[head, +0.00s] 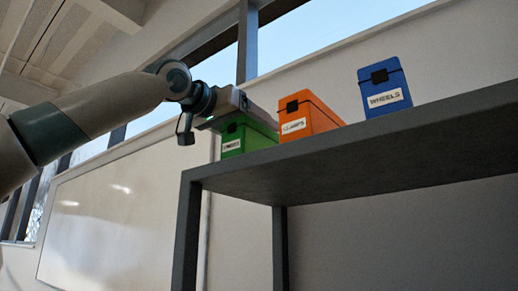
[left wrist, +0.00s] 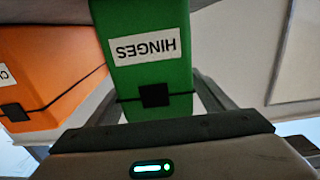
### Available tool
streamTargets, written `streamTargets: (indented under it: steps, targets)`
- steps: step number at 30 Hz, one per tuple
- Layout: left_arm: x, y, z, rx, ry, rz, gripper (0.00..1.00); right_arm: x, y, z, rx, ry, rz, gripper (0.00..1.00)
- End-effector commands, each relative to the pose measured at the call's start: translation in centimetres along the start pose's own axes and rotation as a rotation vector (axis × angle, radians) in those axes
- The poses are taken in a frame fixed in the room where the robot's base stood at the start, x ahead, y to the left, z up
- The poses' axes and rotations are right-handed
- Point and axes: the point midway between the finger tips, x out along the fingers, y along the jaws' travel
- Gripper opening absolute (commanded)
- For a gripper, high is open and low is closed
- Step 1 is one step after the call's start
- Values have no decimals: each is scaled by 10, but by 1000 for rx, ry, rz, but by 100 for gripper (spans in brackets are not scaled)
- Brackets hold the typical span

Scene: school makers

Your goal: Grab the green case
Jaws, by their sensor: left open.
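The green case (head: 249,138) stands at the left end of a high dark shelf, partly covered by my gripper in the head view. In the left wrist view the green case (left wrist: 147,75) shows upside down, with a white label reading HINGES and a black clasp. My left gripper (head: 240,112) is open at the upper part of the case. In the left wrist view its fingers show on either side of the case, and it does not look closed on it. My right gripper is not in view.
An orange case (head: 309,118) stands close to the right of the green one and also shows in the left wrist view (left wrist: 45,70). A blue case (head: 385,88) labelled WHEELS stands farther right on the dark shelf (head: 350,150). A whiteboard (head: 120,215) hangs on the wall behind.

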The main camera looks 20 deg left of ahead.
Motion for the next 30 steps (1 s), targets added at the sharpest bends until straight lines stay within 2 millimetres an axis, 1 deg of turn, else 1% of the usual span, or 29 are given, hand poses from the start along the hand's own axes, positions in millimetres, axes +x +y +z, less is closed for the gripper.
streamTargets:
  steps: [1,3,8,23,24,26,27,29,30]
  targets:
    - [5,1,-3,1,-1,0,75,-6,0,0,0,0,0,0]
    - [14,1,-3,2,-1,-1,75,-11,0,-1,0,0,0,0]
    - [26,1,-1,1,0,0,75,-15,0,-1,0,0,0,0]
    - [28,1,0,0,0,1,75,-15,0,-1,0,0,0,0]
    - [28,1,0,0,0,1,70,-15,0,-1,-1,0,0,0]
    - [28,1,0,0,0,1,56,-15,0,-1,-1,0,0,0]
    - [28,1,0,0,0,1,46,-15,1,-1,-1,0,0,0]
    - [28,1,0,0,0,1,32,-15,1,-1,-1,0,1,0]
    - [28,1,0,0,0,1,22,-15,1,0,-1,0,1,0]
